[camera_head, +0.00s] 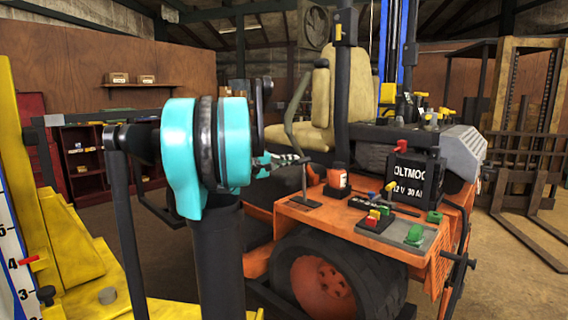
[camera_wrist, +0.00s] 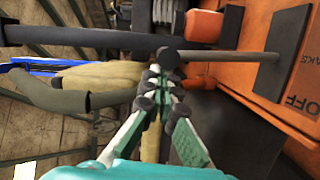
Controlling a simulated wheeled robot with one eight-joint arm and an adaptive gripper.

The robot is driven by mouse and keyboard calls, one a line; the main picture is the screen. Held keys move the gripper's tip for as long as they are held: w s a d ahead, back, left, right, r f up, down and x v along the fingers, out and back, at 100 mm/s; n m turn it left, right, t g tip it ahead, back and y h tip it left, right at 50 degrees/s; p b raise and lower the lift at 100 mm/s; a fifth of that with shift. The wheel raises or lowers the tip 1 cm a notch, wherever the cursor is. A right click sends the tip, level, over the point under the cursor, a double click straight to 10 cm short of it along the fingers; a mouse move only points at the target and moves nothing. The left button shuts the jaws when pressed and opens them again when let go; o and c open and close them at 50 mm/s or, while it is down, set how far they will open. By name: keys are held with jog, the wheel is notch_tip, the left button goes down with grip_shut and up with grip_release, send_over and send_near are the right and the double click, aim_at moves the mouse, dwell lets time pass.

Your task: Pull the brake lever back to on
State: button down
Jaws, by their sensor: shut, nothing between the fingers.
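The brake lever is a thin grey rod (camera_wrist: 220,55) with a round black knob (camera_wrist: 169,58) at its free end and a dark slot plate (camera_wrist: 271,50) at its foot. In the head view the lever (camera_head: 304,182) stands about upright on the orange deck. My gripper (camera_wrist: 162,78) is shut and empty, its tips close beside the knob; I cannot tell whether they touch it. In the head view my gripper (camera_head: 296,161) points right, at about the height of the lever's top. The orange panel beside the slot plate reads "OFF" (camera_wrist: 299,104), with part of "BRAKE" above.
The orange mower (camera_head: 290,218) fills the middle, with a black post (camera_head: 341,100) and a beige seat (camera_head: 322,100) behind the lever. A yellow lift frame (camera_head: 60,240) stands left.

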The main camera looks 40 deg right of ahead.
jog(key=s+m+y, duration=0.1)
jog(key=s+m, duration=0.4)
jog(key=s, duration=0.4)
jog(key=shift+s+d+t, duration=0.15)
jog(key=shift+d+t, duration=0.25)
jog(key=shift+s+f, duration=0.15)
jog(key=shift+f, duration=0.05)
